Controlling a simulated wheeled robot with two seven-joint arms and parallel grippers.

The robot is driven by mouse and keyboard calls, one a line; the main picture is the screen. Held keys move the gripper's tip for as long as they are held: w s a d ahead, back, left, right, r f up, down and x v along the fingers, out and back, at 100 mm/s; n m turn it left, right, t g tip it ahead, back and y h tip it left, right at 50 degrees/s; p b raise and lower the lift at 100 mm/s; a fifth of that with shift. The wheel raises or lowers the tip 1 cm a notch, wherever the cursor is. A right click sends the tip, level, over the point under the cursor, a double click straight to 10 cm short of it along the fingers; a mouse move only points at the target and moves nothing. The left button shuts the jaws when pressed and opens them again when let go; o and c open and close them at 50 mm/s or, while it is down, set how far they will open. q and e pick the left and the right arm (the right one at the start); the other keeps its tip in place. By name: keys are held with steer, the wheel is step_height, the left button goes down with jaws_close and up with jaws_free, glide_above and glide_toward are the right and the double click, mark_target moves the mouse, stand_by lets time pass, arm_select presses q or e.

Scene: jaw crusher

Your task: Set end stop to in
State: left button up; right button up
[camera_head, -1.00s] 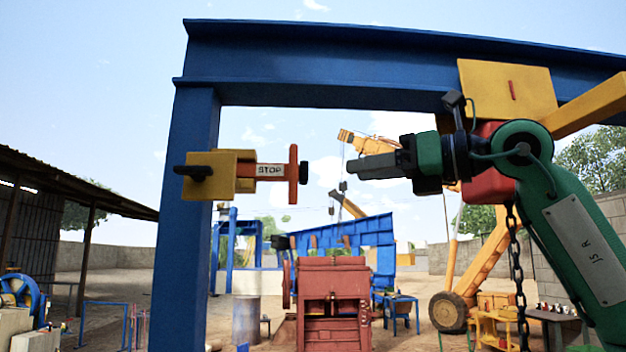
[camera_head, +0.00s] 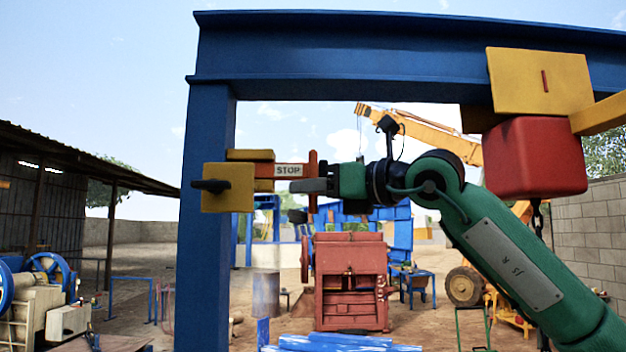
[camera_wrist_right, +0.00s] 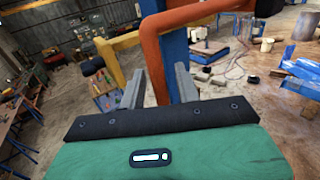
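The end stop is an orange bar (camera_head: 289,170) marked STOP. It sticks out rightward from a yellow bracket (camera_head: 228,187) with a black handle (camera_head: 211,185) on the blue post. An orange crosspiece (camera_head: 312,165) stands upright at the bar's right end. My right gripper (camera_head: 300,186) reaches in from the right, its fingers overlapping the crosspiece. In the right wrist view its fingers (camera_wrist_right: 157,88) are apart, with an orange part (camera_wrist_right: 154,62) between them; I cannot tell whether they touch it. My left gripper is out of view.
The blue post (camera_head: 205,260) and overhead blue beam (camera_head: 360,55) frame the space. A red block (camera_head: 537,158) hangs below a yellow plate (camera_head: 540,82) at right, above my arm. A red crusher (camera_head: 350,280) stands behind. Open air lies below the bar.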

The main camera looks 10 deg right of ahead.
jaws_close()
steer(key=shift+a, duration=0.1)
steer(key=shift+a+f+b, duration=0.15)
steer(key=shift+a+b, duration=0.15)
steer(key=w+a+b, duration=0.1)
steer(key=a+b, duration=0.1)
steer(key=a, duration=0.4)
steer(key=shift+w+r+b, duration=0.15)
steer(key=shift+r+b, duration=0.05)
steer(key=shift+b, duration=0.1)
